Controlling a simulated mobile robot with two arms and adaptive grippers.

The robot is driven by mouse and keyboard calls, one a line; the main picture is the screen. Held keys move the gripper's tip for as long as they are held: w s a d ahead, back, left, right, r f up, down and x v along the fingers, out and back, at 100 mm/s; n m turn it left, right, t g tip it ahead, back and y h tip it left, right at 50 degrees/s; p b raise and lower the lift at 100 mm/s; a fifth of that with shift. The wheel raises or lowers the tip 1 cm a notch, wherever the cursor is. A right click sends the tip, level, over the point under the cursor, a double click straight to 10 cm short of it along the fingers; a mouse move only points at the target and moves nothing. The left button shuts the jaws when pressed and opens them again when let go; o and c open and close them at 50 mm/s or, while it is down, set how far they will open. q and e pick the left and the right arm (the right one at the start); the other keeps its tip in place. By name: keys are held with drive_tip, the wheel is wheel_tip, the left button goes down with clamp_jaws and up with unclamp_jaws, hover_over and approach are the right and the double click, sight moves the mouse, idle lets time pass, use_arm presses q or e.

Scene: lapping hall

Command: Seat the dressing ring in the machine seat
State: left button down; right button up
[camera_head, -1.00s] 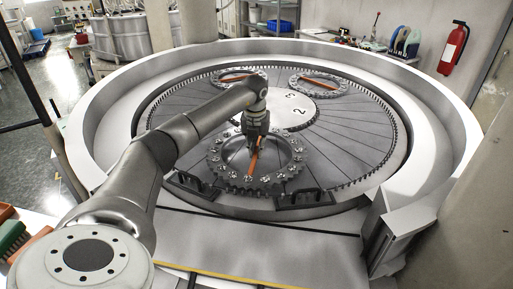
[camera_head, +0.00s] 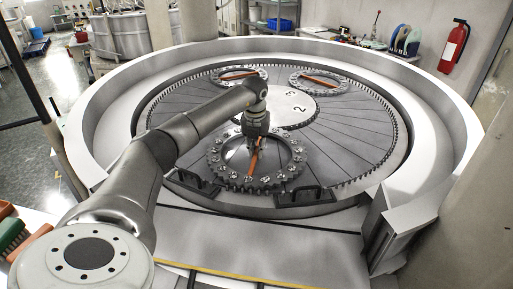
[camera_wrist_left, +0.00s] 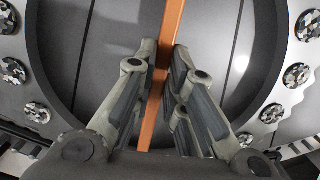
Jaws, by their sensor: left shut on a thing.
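The dressing ring (camera_head: 215,160), a grey toothed ring studded with round pellets, is at the front of the round machine in the head view. An orange bar (camera_head: 251,168) crosses its opening. My left gripper (camera_head: 253,150) is over the opening, pointing down, shut on the bar. In the left wrist view, the fingers (camera_wrist_left: 162,85) close around the orange bar (camera_wrist_left: 172,25), and the ring (camera_wrist_left: 45,70) curves on both sides. The ring looks level with the plate (camera_head: 345,140); I cannot tell whether it touches it or is meshed. My right gripper is not in view.
Two similar rings with orange bars lie at the back left (camera_head: 222,82) and back right (camera_head: 297,84). A toothed rim and high white wall (camera_head: 447,130) surround the plate. Black handles (camera_head: 308,195) stand at the front edge.

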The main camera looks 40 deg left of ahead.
sight(255, 154)
use_arm(q)
drive_tip(key=shift+f, duration=0.35)
drive_tip(key=c, duration=1.7)
unclamp_jaws()
drive_tip(key=shift+o, duration=1.4)
drive_tip(key=shift+s+d, duration=0.1)
drive_tip(key=shift+s+f, duration=0.1)
drive_tip(key=shift+f, duration=0.1)
drive_tip(key=shift+r, duration=0.35)
wheel_tip(255, 154, up, 12)
drive_tip(key=s, duration=0.1)
drive_tip(key=shift+s+d+f, duration=0.2)
drive_tip(key=shift+d, duration=0.25)
